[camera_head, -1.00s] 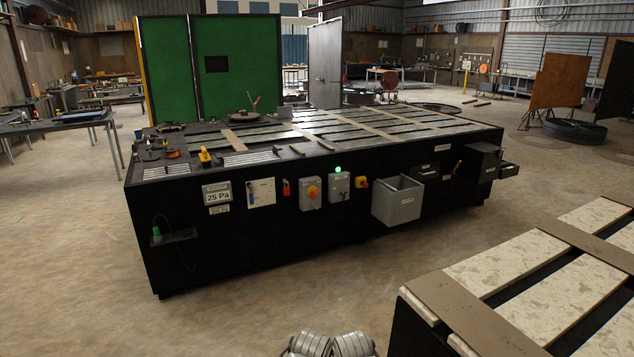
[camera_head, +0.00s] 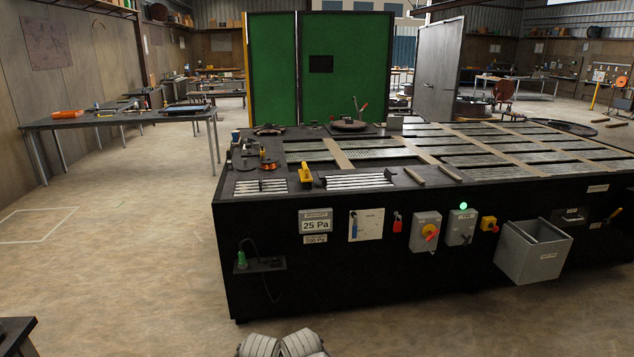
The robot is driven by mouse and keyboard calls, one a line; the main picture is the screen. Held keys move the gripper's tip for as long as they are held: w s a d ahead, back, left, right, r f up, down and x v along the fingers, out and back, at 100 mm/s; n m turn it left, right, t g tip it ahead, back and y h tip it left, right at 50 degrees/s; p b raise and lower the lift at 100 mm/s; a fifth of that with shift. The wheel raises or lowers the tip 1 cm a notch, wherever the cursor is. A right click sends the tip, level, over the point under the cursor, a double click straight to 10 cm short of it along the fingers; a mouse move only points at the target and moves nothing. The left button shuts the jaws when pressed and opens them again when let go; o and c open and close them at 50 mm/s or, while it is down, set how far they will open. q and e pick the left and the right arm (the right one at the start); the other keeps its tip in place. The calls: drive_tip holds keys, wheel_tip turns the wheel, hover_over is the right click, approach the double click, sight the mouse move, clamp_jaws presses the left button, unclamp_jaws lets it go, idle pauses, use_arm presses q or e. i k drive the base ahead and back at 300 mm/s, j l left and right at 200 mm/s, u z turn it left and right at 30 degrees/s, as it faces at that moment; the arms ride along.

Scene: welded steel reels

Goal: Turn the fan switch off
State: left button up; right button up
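Several controls sit on the front of a long black bench (camera_head: 330,275). A grey box with a red and yellow rotary switch (camera_head: 429,231) is right of the middle. Beside it is a grey box (camera_head: 461,228) with a lit green lamp (camera_head: 463,206) on top. Further right is a small yellow box with a red button (camera_head: 489,224). To the left are a red padlock (camera_head: 397,223), a white panel with a blue lever (camera_head: 355,225) and a display reading 25 Pa (camera_head: 315,222). The small labels are unreadable, so I cannot tell which is the fan switch. Neither gripper shows.
A grey open bin (camera_head: 533,252) juts from the bench front, right of the switches. A socket with a green plug (camera_head: 242,260) is at the left. A dark table corner (camera_head: 15,335) is at the lower left. The floor before the bench looks clear.

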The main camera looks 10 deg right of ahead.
sight(468, 239)
drive_tip(key=i+z, duration=0.35)
drive_tip(key=i, duration=0.2)
drive_tip(key=i+z, duration=0.35)
drive_tip(key=i, duration=0.2)
drive_tip(key=i+j+z, duration=0.35)
drive_tip(key=i, duration=0.2)
drive_tip(key=i+l+z, duration=0.15)
drive_tip(key=i+z, duration=0.9)
drive_tip(key=i+l, duration=0.2)
drive_tip(key=i, duration=0.25)
drive_tip(key=i+l+z, duration=0.1)
drive_tip(key=i+l, duration=0.15)
drive_tip(key=i, duration=0.2)
